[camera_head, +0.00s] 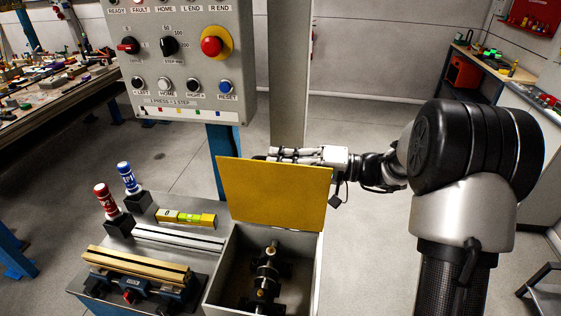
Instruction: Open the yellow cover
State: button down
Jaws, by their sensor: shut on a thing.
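The yellow cover (274,196) stands raised, roughly upright, at the back edge of a grey box (222,266). The box's inside is exposed, and a dark shaft-like part with brass-coloured pieces (266,270) lies in it. My gripper (272,156) is at the top edge of the cover, behind it. Its fingertips are mostly hidden by the cover, and it appears shut on the cover's upper edge. My arm reaches in from the right.
A control panel (180,100) with knobs and buttons stands behind on a blue post (226,140). Floor right of the box is clear.

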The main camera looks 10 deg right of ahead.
jog(key=c, duration=1.7)
grip_release()
jog(key=shift+f, duration=0.1)
jog(key=shift+w, duration=0.1)
jog(key=shift+d, duration=0.1)
jog(key=v, duration=1.2)
